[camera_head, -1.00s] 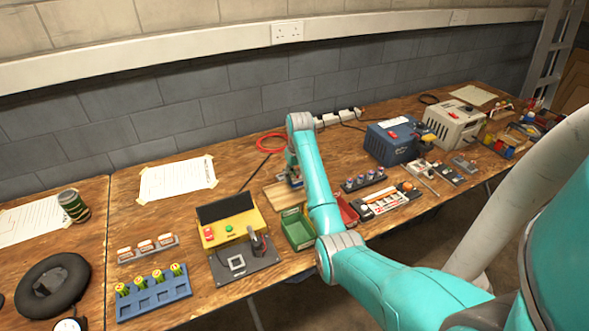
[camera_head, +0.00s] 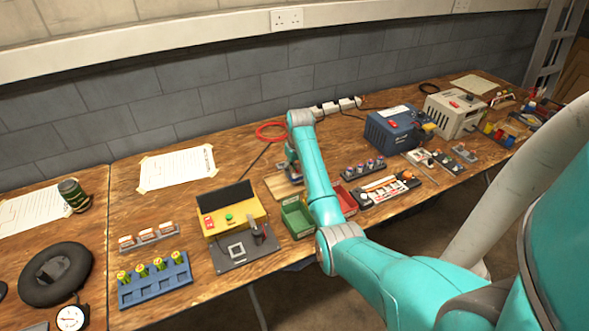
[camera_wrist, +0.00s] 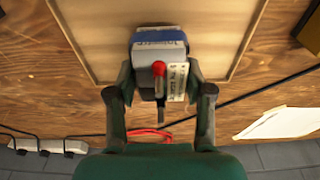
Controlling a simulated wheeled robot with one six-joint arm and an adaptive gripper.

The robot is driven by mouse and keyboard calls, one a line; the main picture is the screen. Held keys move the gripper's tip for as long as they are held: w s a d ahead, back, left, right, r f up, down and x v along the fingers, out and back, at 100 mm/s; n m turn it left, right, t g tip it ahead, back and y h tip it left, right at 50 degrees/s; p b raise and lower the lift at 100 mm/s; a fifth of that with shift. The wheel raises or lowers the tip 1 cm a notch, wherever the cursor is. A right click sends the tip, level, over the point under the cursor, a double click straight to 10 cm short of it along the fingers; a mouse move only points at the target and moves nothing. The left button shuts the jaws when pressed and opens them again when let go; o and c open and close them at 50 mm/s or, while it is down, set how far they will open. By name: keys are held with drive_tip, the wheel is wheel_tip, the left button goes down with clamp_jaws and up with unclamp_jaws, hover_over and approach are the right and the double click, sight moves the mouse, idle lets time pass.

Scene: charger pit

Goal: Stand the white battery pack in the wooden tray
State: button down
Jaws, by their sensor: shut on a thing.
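The white battery pack (camera_wrist: 160,68) is between the fingers of my gripper (camera_wrist: 160,78) in the wrist view. It is pale, with a blue band, a white printed label and a red cap. My gripper is shut on it. The wooden tray (camera_wrist: 101,45) lies below, and the pack overlaps its floor and one rim in that view. I cannot tell whether the pack touches the tray. In the head view, the wooden tray (camera_head: 278,185) shows left of my arm, and my gripper is mostly hidden behind my arm there.
The green bin (camera_head: 297,217) and red bin (camera_head: 347,201) stand in front of the tray. A yellow tester (camera_head: 230,216) is at its left. A red cable (camera_head: 270,131) and white power strip (camera_head: 335,108) lie behind. A blue charger (camera_head: 395,130) stands at the right.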

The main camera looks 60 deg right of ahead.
drive_tip(key=shift+f, duration=0.75)
idle(1.5)
drive_tip(key=shift+c, duration=1.8)
unclamp_jaws()
drive_tip(key=shift+s, duration=0.1)
drive_tip(key=shift+r, duration=0.1)
drive_tip(key=shift+r, duration=3.4)
